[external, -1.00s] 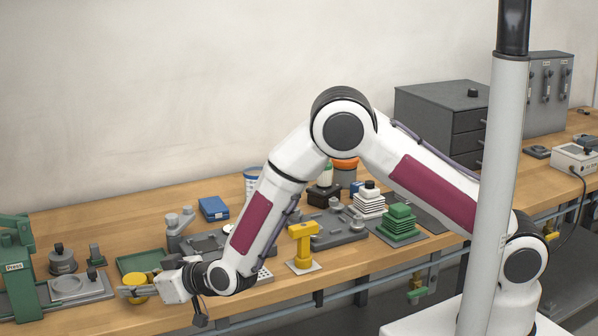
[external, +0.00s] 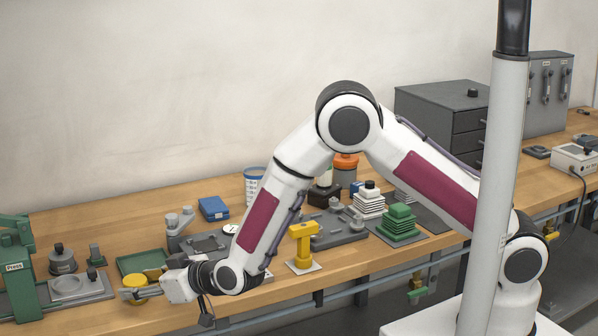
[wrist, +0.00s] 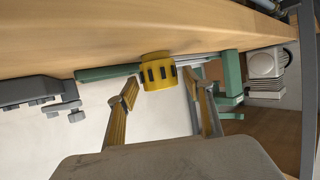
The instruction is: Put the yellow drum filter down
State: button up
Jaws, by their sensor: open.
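The yellow drum filter (external: 135,283) sits on the wooden bench near its front edge, in front of the green tray (external: 143,262). In the wrist view the filter (wrist: 158,73), with dark slots around its side, appears against the wood surface. My gripper (external: 142,291) is open, low over the bench beside the filter. In the wrist view my fingertips (wrist: 160,86) are spread on either side, with visible gaps between them and the filter. Part of the filter is hidden behind a finger in the external view.
A green press (external: 20,280) and a grey plate (external: 80,288) stand to the left. A yellow T-shaped stand (external: 303,250) is right of my wrist. A grey fixture (external: 200,243) and a blue box (external: 213,208) lie behind. Some bare wood shows along the front edge.

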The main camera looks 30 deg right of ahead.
jog(key=v, duration=1)
jog(key=shift+d, duration=0.15)
jog(key=shift+s, duration=0.1)
dwell(0.7)
jog(key=w+d+r+m+g+h, duration=0.1)
jog(key=w+d+r, duration=0.1)
jog(key=d+r, duration=0.45)
jog(key=w+d+r+m+g+h, duration=0.1)
jog(key=w+d+r, duration=0.15)
jog(key=d, duration=0.75)
jog(key=w+d+r+m, duration=0.1)
jog(key=d+r, duration=0.4)
jog(key=d, duration=0.3)
jog(key=s+d+r+m+g+h, duration=0.1)
jog(key=s+d+m+h, duration=0.1)
jog(key=s+d, duration=0.8)
jog(key=s+d+r+m+g+h, duration=0.1)
jog(key=s+d+m+g+h, duration=0.1)
jog(key=s+d, duration=0.7)
jog(key=d+h, duration=0.1)
jog(key=d, duration=0.7)
jog(key=shift+s+d+r+h, duration=0.15)
jog(key=shift+s+r+h, duration=0.15)
jog(key=shift+s+h, duration=0.1)
